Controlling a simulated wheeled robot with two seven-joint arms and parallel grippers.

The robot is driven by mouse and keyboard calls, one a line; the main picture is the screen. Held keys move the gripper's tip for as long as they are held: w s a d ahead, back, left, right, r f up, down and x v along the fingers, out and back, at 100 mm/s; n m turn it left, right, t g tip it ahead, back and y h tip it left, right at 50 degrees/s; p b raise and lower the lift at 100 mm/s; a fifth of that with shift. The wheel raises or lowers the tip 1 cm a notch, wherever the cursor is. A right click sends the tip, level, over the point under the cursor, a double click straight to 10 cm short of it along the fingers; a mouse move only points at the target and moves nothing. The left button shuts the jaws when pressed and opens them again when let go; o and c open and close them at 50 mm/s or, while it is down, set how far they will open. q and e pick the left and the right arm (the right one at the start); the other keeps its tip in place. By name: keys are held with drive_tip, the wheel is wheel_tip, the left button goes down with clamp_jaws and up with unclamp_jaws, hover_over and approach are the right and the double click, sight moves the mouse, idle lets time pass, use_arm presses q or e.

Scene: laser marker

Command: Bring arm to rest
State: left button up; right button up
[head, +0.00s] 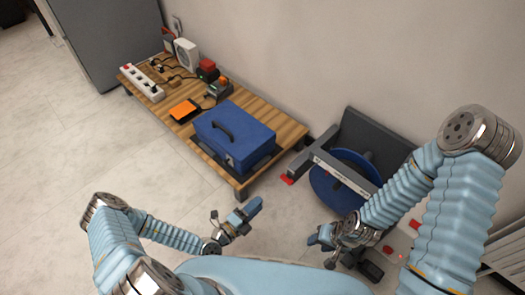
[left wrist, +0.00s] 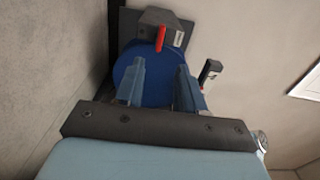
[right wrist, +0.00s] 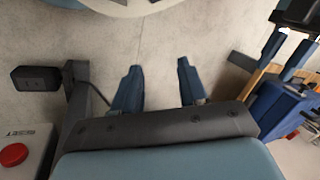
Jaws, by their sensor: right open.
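My left gripper (head: 233,214) is held in the air in front of the low wooden table, its fingers apart and nothing between them. In the left wrist view its two blue fingertips (left wrist: 160,75) stand apart, with a blue disc far behind the gap. My right gripper (head: 322,246) is held low beside the machine with the blue disc. In the right wrist view its fingers (right wrist: 158,80) are apart, with bare floor seen between them. Both grippers are empty.
A wooden table (head: 283,125) carries a blue case (head: 240,130), an orange box (head: 185,110), a power strip (head: 142,83) and small devices. A grey machine with a blue disc (head: 335,190) stands close to my right arm. A red reset button (right wrist: 14,155) is at left. Floor left is clear.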

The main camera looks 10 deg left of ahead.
use_arm(q)
drive_tip(key=shift+d, duration=0.1)
drive_tip(key=s+d+r+m+g+h+p, duration=0.2)
drive_tip(key=s+d+r+m+g+h, duration=0.2)
drive_tip(key=s+d+m+g+h, duration=0.5)
drive_tip(key=s+a+m+g+y+p, duration=0.1)
drive_tip(key=s+a+m+g+y, duration=0.3)
drive_tip(key=s+m+g+y, duration=0.95)
drive_tip(key=w+a+m+t+p, duration=0.2)
drive_tip(key=w+a+m+t, duration=0.4)
drive_tip(key=m, duration=0.9)
drive_tip(key=w+a+r+m+t+y, duration=0.1)
drive_tip(key=w+r+m+t+y, duration=0.1)
drive_tip(key=w+m, duration=0.3)
drive_tip(key=r+m, duration=0.1)
drive_tip(key=m, duration=0.1)
drive_tip(key=shift+w+a+r+m+t, duration=0.25)
drive_tip(key=shift+a+r+m+t, duration=0.1)
drive_tip(key=shift+a, duration=0.05)
